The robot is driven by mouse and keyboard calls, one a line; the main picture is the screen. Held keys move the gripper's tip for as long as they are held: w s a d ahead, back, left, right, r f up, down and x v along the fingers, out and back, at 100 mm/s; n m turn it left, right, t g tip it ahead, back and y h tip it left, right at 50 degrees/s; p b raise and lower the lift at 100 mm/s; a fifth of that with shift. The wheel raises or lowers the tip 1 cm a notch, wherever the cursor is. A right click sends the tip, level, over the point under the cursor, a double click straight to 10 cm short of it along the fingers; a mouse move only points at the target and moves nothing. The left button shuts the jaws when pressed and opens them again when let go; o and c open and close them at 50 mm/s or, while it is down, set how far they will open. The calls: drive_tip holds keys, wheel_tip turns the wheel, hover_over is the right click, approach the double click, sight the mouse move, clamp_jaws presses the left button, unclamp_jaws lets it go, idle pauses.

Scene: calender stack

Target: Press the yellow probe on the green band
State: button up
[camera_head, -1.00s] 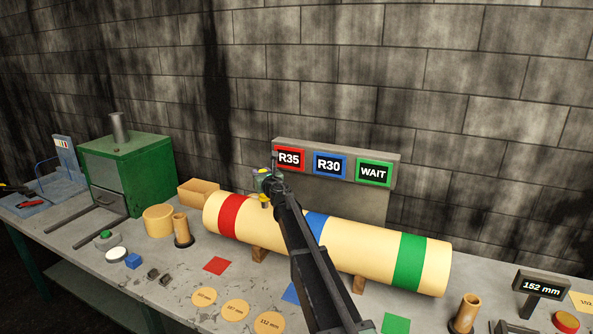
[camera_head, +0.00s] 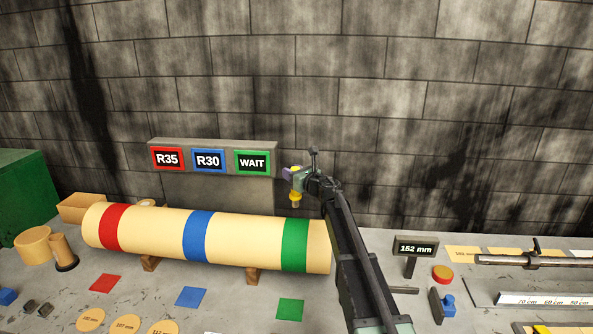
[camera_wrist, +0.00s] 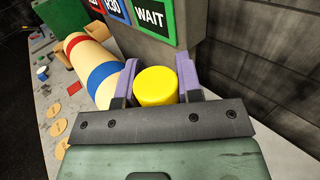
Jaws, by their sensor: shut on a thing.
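The cream roll (camera_head: 155,232) lies on wooden supports on the bench, with a red, a blue and a green band. The green band (camera_head: 295,245) is near its right end; it is hidden in the wrist view. My gripper (camera_head: 291,174) is shut on the yellow probe (camera_head: 295,198), which hangs below the jaws. In the wrist view the probe's round yellow top (camera_wrist: 155,86) sits between the purple fingers. The probe appears above the green band, with a visible gap to the roll. Display panels read R35 (camera_head: 167,159), R30 (camera_head: 208,161) and WAIT (camera_head: 253,162).
Red, blue and green squares (camera_head: 290,309) lie on the bench before the roll. A metal rod (camera_head: 530,261) and a ruler (camera_head: 540,300) lie at the far right.

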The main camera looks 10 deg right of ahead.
drive_tip(key=shift+s+d+y, duration=0.2)
drive_tip(key=shift+d+y, duration=0.1)
drive_tip(key=shift+d, duration=0.1)
drive_tip(key=shift+s+n+g, duration=0.15)
drive_tip(key=shift+n+g, duration=0.15)
drive_tip(key=shift+a+f, duration=0.2)
drive_tip(key=shift+a, duration=0.2)
wheel_tip(320, 180, down, 6)
drive_tip(key=b, duration=0.6)
drive_tip(key=shift+r, duration=0.1)
drive_tip(key=shift+f+b, duration=0.45)
drive_tip(key=shift+b, duration=0.1)
idle(0.7)
wheel_tip(320, 180, up, 7)
drive_tip(key=p, duration=0.7)
drive_tip(key=shift+d, duration=0.1)
idle(0.9)
